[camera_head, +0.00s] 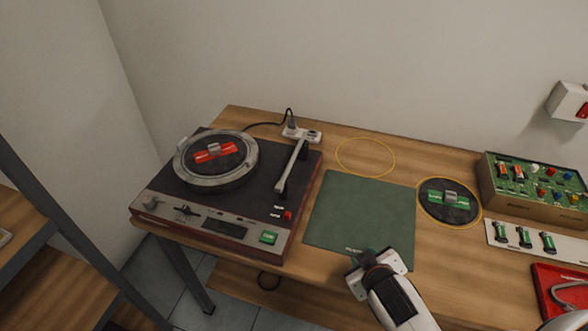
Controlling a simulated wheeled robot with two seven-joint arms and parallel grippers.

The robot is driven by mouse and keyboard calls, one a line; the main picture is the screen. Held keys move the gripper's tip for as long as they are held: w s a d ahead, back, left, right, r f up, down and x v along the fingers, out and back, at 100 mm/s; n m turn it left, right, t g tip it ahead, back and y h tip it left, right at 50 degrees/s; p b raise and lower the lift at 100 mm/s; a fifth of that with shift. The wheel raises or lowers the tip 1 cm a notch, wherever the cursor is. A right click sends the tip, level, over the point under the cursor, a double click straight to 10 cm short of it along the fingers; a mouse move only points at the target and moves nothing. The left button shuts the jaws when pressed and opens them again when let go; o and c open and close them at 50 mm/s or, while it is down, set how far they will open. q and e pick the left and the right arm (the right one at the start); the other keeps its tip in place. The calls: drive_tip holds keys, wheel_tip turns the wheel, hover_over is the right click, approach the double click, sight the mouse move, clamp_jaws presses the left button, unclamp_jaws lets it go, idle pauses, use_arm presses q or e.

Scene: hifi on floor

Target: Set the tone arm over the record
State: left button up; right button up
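The record player (235,215) stands at the left of the wooden table. A dark record (205,165) with a red label lies on its platter, inside a pale metal ring. A small grey piece sits at the record's middle. The silver tone arm (292,165) lies along the right side of the deck, beside the record and apart from it. My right gripper (365,262) is over the front edge of the green mat, right of the player and away from the tone arm. Its fingers are hard to make out. My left gripper is not in view.
The green mat (350,212) is bare. A second record (448,203) with a green label lies inside a yellow ring; another yellow ring (365,157) is empty. A circuit board box (530,190), a white strip (515,238) and a red tray (550,285) stand at right. A power strip (303,134) lies behind the player.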

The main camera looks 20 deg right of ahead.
drive_tip(key=w+r+t, duration=0.1)
drive_tip(key=w, duration=0.1)
drive_tip(key=w+d+r+n+t, duration=0.1)
drive_tip(key=w+d+r+t, duration=0.1)
drive_tip(key=w, duration=0.1)
drive_tip(key=shift+w+n+h, duration=0.35)
drive_tip(key=shift+n+h, duration=0.05)
drive_tip(key=w+r+n+t+y, duration=0.2)
drive_tip(key=w+r+n+t, duration=0.2)
drive_tip(key=w+n+t, duration=0.15)
drive_tip(key=n+g+y, duration=0.3)
drive_tip(key=n+y, duration=0.8)
drive_tip(key=n, duration=0.3)
approach(291, 168)
drive_tip(key=p+x, duration=0.1)
drive_tip(key=x, duration=0.8)
drive_tip(key=shift+w+f, duration=0.1)
drive_tip(key=shift+w, duration=0.05)
clamp_jaws()
